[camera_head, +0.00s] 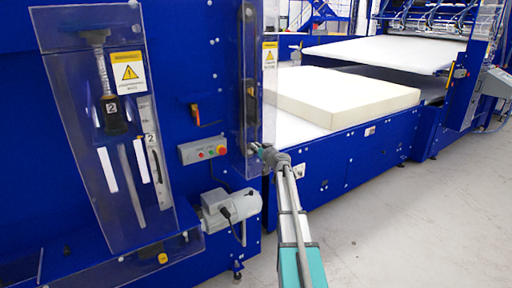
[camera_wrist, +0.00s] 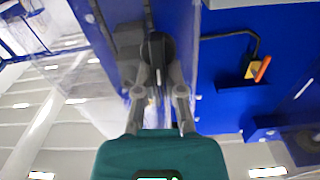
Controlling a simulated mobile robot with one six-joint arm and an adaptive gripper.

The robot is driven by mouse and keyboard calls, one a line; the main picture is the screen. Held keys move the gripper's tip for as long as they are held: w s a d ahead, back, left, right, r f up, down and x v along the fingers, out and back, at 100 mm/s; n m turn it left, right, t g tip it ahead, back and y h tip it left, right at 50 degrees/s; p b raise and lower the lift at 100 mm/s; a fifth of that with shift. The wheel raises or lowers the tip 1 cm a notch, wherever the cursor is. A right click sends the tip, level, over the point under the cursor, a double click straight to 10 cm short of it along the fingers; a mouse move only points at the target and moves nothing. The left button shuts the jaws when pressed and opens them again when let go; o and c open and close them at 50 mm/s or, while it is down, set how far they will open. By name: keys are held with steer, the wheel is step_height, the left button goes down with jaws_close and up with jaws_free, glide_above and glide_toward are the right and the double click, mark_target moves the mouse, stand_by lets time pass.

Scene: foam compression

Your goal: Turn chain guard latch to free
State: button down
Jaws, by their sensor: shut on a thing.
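My gripper (camera_head: 264,152) is at the lower edge of a clear chain guard (camera_head: 242,95) on the blue machine's corner. In the wrist view, my gripper (camera_wrist: 159,84) has both fingers closed around a dark, rounded latch handle (camera_wrist: 157,46). The handle is mounted on a blue upright beside clear plastic. In the head view the latch is hidden behind my gripper. The exact angle of the latch is hard to read.
A control box (camera_head: 203,150) with buttons and a grey motor (camera_head: 231,207) are left of my arm. A foam block (camera_head: 345,96) lies on the conveyor to the right. A larger clear guard (camera_head: 70,120) covers the left panel. The floor at right is clear.

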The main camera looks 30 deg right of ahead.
steer(key=m, duration=0.3)
steer(key=shift+d+f+m, duration=0.2)
steer(key=shift+f+m, duration=0.05)
steer(key=shift+m, duration=0.05)
steer(key=shift+w+d+f+m+b, duration=0.15)
steer(key=shift+f+m+b, duration=0.15)
steer(key=shift+m, duration=1.95)
steer(key=shift+s+d+f+m+b, duration=0.15)
steer(key=shift+f+m+b, duration=0.15)
steer(key=shift+m, duration=1.9)
steer(key=shift+w+d+f+m+b, duration=0.15)
steer(key=shift+f+m+b, duration=0.15)
steer(key=shift+m, duration=1.95)
